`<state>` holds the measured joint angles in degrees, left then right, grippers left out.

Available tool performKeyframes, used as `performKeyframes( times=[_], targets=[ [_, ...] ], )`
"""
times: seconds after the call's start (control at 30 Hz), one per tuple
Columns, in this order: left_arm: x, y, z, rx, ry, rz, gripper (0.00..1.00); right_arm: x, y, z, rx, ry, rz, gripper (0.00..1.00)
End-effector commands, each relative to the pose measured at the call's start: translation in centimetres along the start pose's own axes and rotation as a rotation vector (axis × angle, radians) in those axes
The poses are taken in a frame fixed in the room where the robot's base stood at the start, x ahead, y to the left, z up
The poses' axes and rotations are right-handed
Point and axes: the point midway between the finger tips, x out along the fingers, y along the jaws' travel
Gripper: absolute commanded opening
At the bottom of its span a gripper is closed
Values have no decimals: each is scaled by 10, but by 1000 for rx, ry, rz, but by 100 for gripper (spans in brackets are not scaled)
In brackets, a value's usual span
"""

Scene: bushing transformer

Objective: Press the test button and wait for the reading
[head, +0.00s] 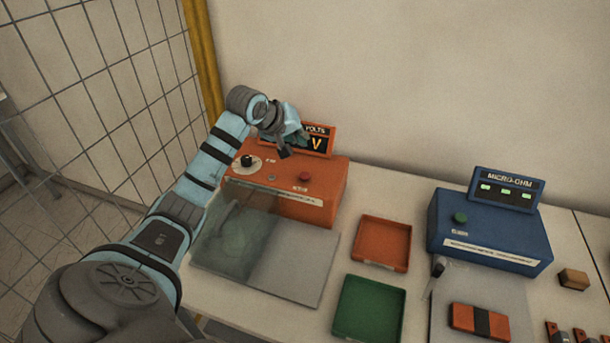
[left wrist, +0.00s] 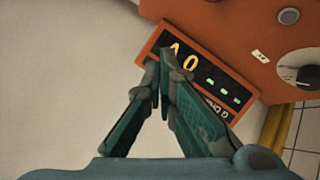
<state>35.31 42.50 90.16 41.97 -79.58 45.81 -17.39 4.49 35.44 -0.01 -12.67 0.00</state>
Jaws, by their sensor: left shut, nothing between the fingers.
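An orange tester (head: 325,178) stands on the table, with a "VOLTS" display (head: 320,141) at its back, a black knob on a white dial (head: 247,161), a small grey button (head: 271,178) and a red button (head: 305,176). My left gripper (head: 284,151) is shut and empty, above the tester's back edge in front of the display. In the left wrist view my fingers (left wrist: 166,62) overlap the display (left wrist: 217,88), which has yellow characters and green dashes. A grey round button (left wrist: 289,16) and the dial (left wrist: 307,72) lie apart from the fingertips. My right gripper is out of view.
A blue "MICRO-OHM" box (head: 490,236) with a green button (head: 460,218) and lit green dashes stands at the right. A mesh fence (head: 95,90) bounds the left.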

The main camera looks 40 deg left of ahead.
Motion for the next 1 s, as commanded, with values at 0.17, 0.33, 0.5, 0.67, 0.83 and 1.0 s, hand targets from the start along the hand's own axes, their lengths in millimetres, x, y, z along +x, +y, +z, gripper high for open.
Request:
performKeyframes(
  times=[0.17, 0.33, 0.5, 0.67, 0.83, 1.0],
  targets=[
    [12, -10, 10, 0, -2, -3, 0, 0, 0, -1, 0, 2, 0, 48],
    [30, -23, 22, 0, -2, -3, 0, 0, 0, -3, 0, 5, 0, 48],
    [47, -36, 35, -1, -1, -2, 0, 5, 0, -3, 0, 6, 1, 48],
    [57, -43, 42, 1, 1, -2, 0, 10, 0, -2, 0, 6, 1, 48],
    [59, -45, 43, 1, 1, -2, 0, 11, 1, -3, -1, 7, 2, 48],
    [59, -44, 43, 1, 1, -1, 0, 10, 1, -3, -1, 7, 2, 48]
  ],
)
